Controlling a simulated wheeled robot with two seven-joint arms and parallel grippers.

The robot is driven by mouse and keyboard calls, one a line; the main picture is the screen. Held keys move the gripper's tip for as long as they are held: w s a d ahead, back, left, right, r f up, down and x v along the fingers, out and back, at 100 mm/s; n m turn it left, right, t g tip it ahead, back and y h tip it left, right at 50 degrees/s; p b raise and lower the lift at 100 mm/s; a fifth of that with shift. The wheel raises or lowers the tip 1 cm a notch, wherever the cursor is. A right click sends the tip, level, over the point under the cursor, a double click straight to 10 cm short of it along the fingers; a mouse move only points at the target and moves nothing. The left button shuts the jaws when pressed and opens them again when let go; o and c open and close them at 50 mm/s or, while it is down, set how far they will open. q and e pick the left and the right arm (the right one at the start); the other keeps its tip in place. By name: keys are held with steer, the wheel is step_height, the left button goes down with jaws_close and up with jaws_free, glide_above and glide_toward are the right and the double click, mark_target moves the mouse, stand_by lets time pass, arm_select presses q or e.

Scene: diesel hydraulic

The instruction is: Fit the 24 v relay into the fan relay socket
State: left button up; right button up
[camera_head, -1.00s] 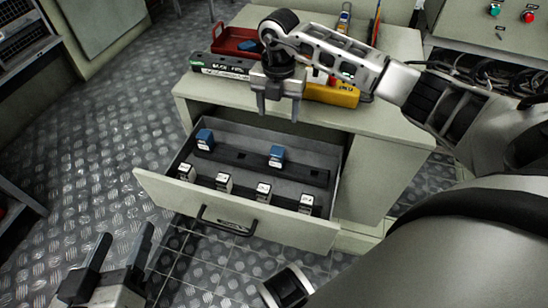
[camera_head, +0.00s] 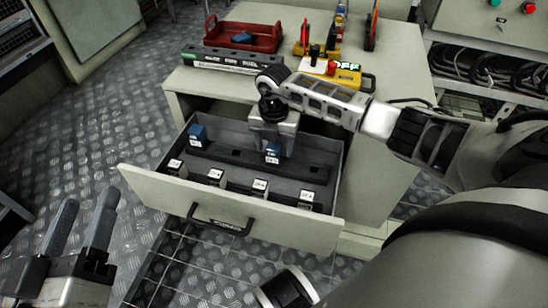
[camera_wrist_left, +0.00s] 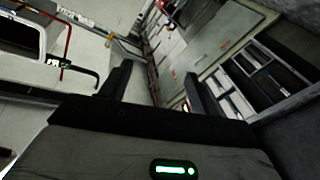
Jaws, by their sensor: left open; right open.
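An open drawer (camera_head: 150,192) holds relays in black strips. Two blue relays stand in the back strip, one at the left (camera_head: 197,136) and one at the right (camera_head: 272,152). Several dark relays with pale labelled tops (camera_head: 216,177) stand along the front; the labels are too small to read, so I cannot tell which is the 24 V relay. My right gripper (camera_head: 274,148) is open and low in the drawer, at the right blue relay; contact is unclear. My left gripper (camera_head: 84,210) is open and empty at lower left, also seen in the left wrist view (camera_wrist_left: 155,84). I cannot identify the fan relay socket.
The cabinet top behind the drawer carries a red tray (camera_head: 243,36) with a blue item, a green-grey case (camera_head: 217,60) and a yellow device (camera_head: 350,76). Cables hang on a shelf at right. Metal floor (camera_head: 90,130) left of the drawer is clear.

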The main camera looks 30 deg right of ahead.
steer(key=shift+f, duration=0.2)
steer(key=c, duration=1.1)
steer(key=shift+r, duration=0.15)
